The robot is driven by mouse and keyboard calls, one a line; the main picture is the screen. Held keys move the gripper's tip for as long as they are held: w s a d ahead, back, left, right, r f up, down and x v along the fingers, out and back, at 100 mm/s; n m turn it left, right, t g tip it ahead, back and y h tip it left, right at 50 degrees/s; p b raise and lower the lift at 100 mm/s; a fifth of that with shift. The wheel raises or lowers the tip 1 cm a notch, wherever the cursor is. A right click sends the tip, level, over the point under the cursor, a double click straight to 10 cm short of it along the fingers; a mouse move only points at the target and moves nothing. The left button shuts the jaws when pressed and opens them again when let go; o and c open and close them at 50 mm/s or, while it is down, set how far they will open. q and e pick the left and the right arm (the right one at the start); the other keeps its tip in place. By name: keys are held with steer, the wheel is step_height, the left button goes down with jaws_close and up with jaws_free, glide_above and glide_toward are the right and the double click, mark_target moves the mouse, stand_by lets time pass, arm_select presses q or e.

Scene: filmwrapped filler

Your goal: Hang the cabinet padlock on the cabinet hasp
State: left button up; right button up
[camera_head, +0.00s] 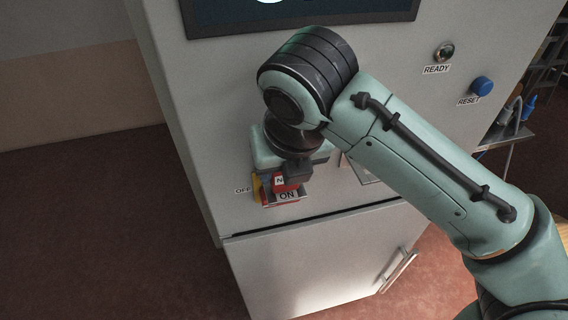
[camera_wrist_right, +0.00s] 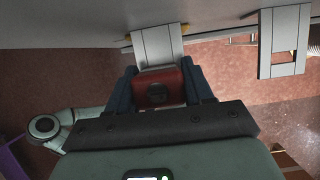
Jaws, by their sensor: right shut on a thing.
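A red padlock (camera_wrist_right: 165,87) with a dark round keyhole face sits between the two fingers of my right gripper (camera_wrist_right: 163,92), which is shut on it. In the head view the gripper (camera_head: 287,180) is at the front of the grey cabinet, by the OFF and ON labels, with a red part (camera_head: 279,184) showing there. A light grey hinged plate (camera_wrist_right: 158,45), seemingly a hasp, is directly beyond the padlock in the wrist view. The shackle is hidden, so I cannot tell whether it passes through the plate. My left gripper is not in view.
The cabinet (camera_head: 225,80) carries a screen (camera_head: 300,12), a READY lamp (camera_head: 444,52) and a blue RESET button (camera_head: 482,86). A second slotted grey plate (camera_wrist_right: 284,42) is at the right of the wrist view. A lower door handle (camera_head: 397,270) sticks out. Open floor is at left.

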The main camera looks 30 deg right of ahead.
steer(key=shift+f, duration=0.35)
stand_by(0.6)
steer(key=o, duration=1.2)
steer(key=shift+r, duration=0.1)
